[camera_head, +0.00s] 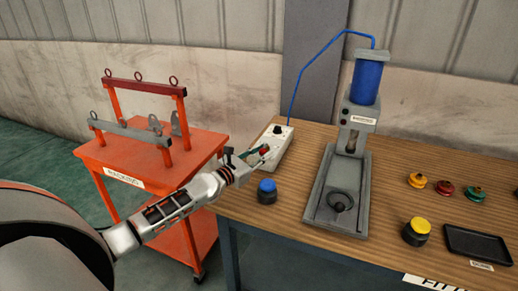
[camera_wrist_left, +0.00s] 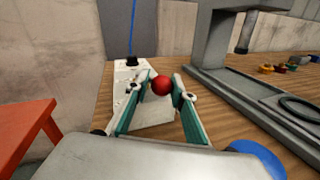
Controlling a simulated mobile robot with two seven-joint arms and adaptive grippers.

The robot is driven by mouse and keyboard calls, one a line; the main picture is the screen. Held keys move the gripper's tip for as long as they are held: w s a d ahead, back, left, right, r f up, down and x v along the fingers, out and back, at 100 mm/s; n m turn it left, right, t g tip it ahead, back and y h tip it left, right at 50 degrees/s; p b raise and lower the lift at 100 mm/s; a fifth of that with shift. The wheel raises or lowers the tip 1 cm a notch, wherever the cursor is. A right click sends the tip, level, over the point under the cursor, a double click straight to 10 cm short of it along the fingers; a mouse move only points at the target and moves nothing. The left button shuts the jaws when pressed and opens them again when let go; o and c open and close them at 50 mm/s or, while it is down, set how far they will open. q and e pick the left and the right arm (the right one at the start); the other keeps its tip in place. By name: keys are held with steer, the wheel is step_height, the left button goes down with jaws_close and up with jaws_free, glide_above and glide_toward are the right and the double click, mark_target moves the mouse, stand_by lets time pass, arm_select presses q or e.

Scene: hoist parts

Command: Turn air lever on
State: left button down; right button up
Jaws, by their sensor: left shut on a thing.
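The air lever shows as a red ball knob on a white box (camera_head: 280,144), which stands at the left edge of the wooden table. In the left wrist view the red knob (camera_wrist_left: 161,85) sits between my left gripper's green-sided fingers, in front of the white box (camera_wrist_left: 127,74). My left gripper (camera_head: 258,155) reaches in from the left and is shut on the knob. The fingers partly hide the lever's shaft, so its exact angle is hard to tell. A blue hose (camera_head: 293,95) runs up from the box. My right gripper is not in view.
A grey press (camera_head: 319,195) with a blue cylinder (camera_head: 366,82) stands right of the box. A blue-topped button (camera_head: 267,190) is just below the gripper. An orange cart (camera_head: 125,155) stands left. Several small coloured parts and a black tray (camera_head: 478,244) lie right.

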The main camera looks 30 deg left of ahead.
arm_select(q)
steer(key=shift+w+d+r, duration=0.1)
steer(key=shift+d+r, duration=0.25)
steer(key=c, duration=1.8)
jaws_free()
steer(key=shift+w+d+f, duration=0.25)
steer(key=shift+s+a, duration=0.15)
steer(key=shift+a, duration=0.1)
steer(key=shift+s+a+f, duration=0.15)
steer(key=shift+s, duration=0.4)
steer(key=s, duration=0.3)
steer(key=s+a, duration=0.1)
steer(key=s, duration=0.6)
steer(key=shift+s+a, duration=0.2)
steer(key=shift+s, duration=0.1)
